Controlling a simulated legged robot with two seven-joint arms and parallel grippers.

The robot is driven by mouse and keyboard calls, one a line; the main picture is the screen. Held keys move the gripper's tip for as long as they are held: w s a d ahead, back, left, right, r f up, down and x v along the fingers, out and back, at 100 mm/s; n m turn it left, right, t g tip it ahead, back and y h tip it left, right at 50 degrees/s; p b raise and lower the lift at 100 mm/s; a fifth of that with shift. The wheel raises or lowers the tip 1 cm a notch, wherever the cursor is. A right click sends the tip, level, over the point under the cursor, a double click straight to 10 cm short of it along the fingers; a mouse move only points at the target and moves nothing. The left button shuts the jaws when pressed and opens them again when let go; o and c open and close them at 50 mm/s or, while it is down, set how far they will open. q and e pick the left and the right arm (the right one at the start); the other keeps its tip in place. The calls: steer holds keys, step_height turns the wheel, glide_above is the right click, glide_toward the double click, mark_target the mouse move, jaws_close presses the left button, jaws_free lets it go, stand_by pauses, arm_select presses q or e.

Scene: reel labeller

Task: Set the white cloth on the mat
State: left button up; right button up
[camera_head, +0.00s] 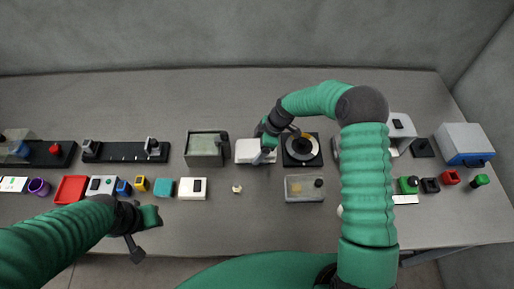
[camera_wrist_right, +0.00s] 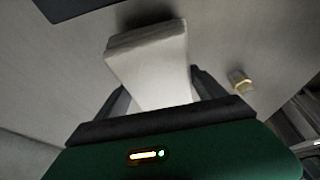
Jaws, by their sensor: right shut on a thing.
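A white, block-shaped folded cloth (camera_wrist_right: 150,62) is between the two fingers of my right gripper (camera_wrist_right: 160,92) in the wrist view. In the head view the right gripper (camera_head: 266,152) is over the white cloth (camera_head: 246,151), between a grey box and a black reel unit, and partly covers it. The gripper is shut on the cloth. I cannot tell whether the cloth touches the table. My left gripper (camera_head: 144,232) is near the table's front edge, away from the cloth; its fingers are too unclear to judge. I cannot tell which flat dark thing is the mat.
A grey box (camera_head: 206,149) stands left of the cloth. A black unit with a round disc (camera_head: 303,150) is close on its right. A clear-lidded tray (camera_head: 303,189) and a small pale piece (camera_head: 237,188) lie in front. Bare table shows behind.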

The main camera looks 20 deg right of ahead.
steer(key=shift+w+d+f, duration=0.1)
steer(key=shift+w+f, duration=0.1)
steer(key=shift+f, duration=0.45)
steer(key=shift+d, duration=0.1)
steer(key=shift+c, duration=0.8)
steer(key=shift+s+d+r, duration=0.1)
steer(key=shift+s+r, duration=0.05)
steer(key=shift+s, duration=0.1)
steer(key=o, duration=1.5)
arm_select(q)
steer(key=shift+w+d, duration=0.15)
